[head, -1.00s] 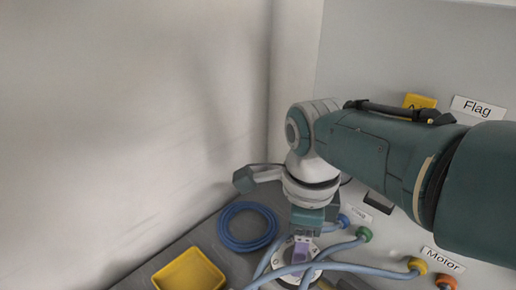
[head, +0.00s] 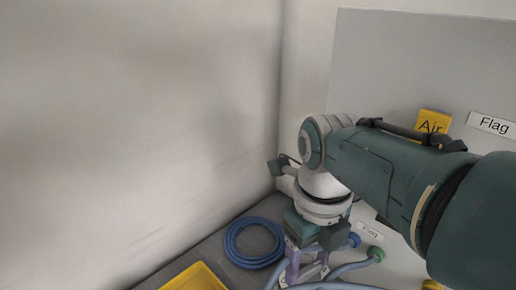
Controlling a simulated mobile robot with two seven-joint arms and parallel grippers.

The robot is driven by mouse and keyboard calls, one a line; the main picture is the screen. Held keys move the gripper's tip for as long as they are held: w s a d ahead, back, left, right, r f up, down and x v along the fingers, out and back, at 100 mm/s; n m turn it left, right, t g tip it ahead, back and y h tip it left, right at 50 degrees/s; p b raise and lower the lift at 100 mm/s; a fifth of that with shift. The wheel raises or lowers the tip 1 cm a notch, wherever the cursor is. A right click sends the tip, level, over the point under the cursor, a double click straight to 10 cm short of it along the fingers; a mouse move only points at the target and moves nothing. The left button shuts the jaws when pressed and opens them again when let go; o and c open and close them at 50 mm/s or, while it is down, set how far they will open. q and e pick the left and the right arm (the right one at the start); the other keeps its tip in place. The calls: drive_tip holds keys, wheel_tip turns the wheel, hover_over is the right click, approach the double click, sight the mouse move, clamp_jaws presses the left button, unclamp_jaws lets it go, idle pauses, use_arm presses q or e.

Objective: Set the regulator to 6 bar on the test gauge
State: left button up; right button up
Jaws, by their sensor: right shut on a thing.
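My right gripper (head: 306,272) points down at the bottom of the head view, with its two purple fingers spread around a part low on the bench. It is shut on what appears to be the regulator knob, mostly hidden by the fingers and a hose. A pale round dial face shows only in part around the fingertips; I cannot read a pressure or a needle on it. My left gripper is not in view.
A coiled blue hose (head: 232,246) lies on the grey bench left of the gripper. A yellow tray (head: 196,278) is at the bottom edge.

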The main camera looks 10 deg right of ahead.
sight(307, 268)
drive_tip(key=shift+m, duration=0.6)
drive_tip(key=o, duration=1.4)
drive_tip(key=shift+r, duration=0.1)
wheel_tip(307, 268, up, 10)
drive_tip(key=p, duration=0.9)
drive_tip(key=shift+p, duration=0.3)
drive_tip(key=shift+c, duration=0.3)
